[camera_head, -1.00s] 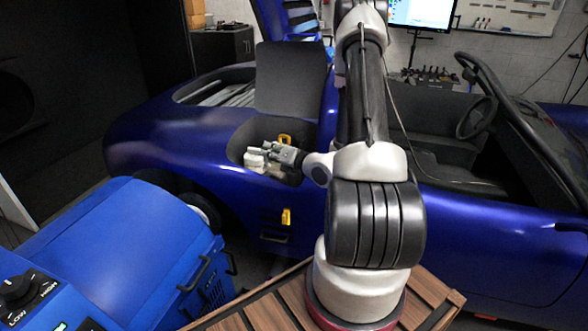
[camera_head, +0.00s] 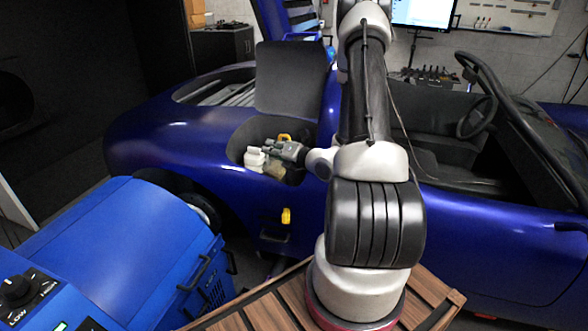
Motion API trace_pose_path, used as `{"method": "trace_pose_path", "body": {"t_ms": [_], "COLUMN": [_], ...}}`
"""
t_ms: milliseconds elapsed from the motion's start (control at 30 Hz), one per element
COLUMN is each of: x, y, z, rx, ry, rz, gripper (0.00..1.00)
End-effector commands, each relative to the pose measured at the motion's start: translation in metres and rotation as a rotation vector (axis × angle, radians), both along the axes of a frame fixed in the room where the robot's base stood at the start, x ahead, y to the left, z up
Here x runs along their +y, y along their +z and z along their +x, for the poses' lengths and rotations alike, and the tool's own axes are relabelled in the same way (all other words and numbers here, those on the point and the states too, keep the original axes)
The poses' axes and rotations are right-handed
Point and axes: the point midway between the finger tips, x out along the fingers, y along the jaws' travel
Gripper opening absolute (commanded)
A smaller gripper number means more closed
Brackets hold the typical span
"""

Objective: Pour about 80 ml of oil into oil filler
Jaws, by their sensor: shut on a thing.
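My gripper (camera_head: 277,150) reaches left from my arm into the open dark bay in the blue car's side. It is shut on a small pale container (camera_head: 256,157), which I take to be the oil vessel. A yellowish, see-through part (camera_head: 275,170) shows just below the fingers and seems to belong to it. A yellow loop-like part (camera_head: 285,138) sits at the back of the bay, just behind the gripper. The oil filler's opening is not clearly visible; the gripper and container cover part of the bay. The oil level and any flow are too small to tell.
The blue car body (camera_head: 180,130) surrounds the bay, with a raised dark lid (camera_head: 290,80) behind it. A yellow part (camera_head: 286,216) sits on the car's side below. A blue machine (camera_head: 120,240) with handles stands at front left. A wooden slatted top (camera_head: 270,308) is in front.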

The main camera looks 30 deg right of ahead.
Motion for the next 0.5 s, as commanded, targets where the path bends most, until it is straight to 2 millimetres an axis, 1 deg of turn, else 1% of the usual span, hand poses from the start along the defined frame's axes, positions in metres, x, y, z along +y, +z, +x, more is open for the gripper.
{"method": "trace_pose_path", "body": {"t_ms": [500], "x": [-0.0038], "y": [0.0005], "z": [0.0015], "rx": [0.017], "ry": [0.001], "rz": [0.046], "gripper": [0.0]}}
